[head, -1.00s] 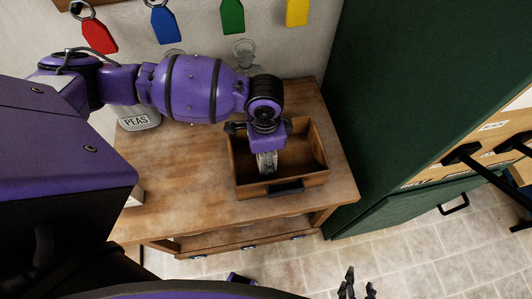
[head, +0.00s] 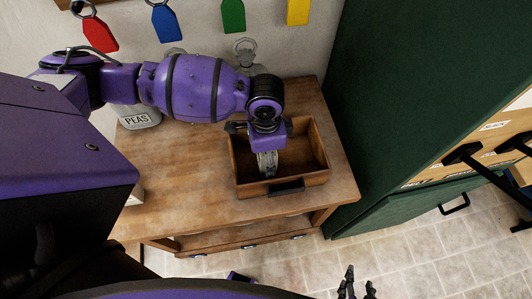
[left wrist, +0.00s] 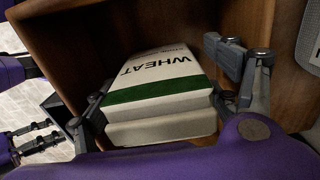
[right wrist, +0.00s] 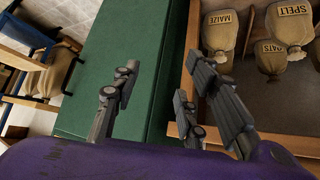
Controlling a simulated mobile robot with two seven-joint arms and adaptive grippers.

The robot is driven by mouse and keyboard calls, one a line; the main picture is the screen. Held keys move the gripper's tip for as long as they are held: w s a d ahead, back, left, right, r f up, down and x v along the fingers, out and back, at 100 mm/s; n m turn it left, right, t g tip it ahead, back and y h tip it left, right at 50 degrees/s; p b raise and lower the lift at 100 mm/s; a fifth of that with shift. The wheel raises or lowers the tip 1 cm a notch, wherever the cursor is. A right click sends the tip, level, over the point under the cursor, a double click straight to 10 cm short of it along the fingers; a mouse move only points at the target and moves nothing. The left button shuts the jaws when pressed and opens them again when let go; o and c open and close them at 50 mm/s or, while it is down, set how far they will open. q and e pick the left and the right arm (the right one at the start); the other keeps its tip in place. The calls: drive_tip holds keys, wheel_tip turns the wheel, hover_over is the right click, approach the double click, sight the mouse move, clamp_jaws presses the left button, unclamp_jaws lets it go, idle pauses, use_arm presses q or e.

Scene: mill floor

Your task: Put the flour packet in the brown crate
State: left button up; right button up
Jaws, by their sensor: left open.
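The flour packet (left wrist: 165,75), white with a green band and the word WHEAT, lies inside the brown crate (left wrist: 85,28) in the left wrist view. In the head view the brown crate (head: 318,180) stands on the wooden table, and my left gripper (head: 267,163) reaches down into it, hiding the packet there. In the left wrist view my left gripper (left wrist: 160,85) is open, with one finger on each side of the packet. My right gripper (head: 357,284) is at the bottom of the head view, away from the table. It is open and empty in the right wrist view (right wrist: 160,70).
A peas tin (head: 140,118) stands at the back left of the wooden table (head: 185,180). A green cabinet (head: 400,80) rises right of the table. Coloured tags hang on the wall behind. The right wrist view shows labelled sacks (right wrist: 292,25) on a shelf.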

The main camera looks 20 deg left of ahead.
use_arm(q)
wheel_tip(320, 180, up, 12)
drive_tip(key=shift+f+p, duration=0.1)
drive_tip(key=shift+p, duration=0.6)
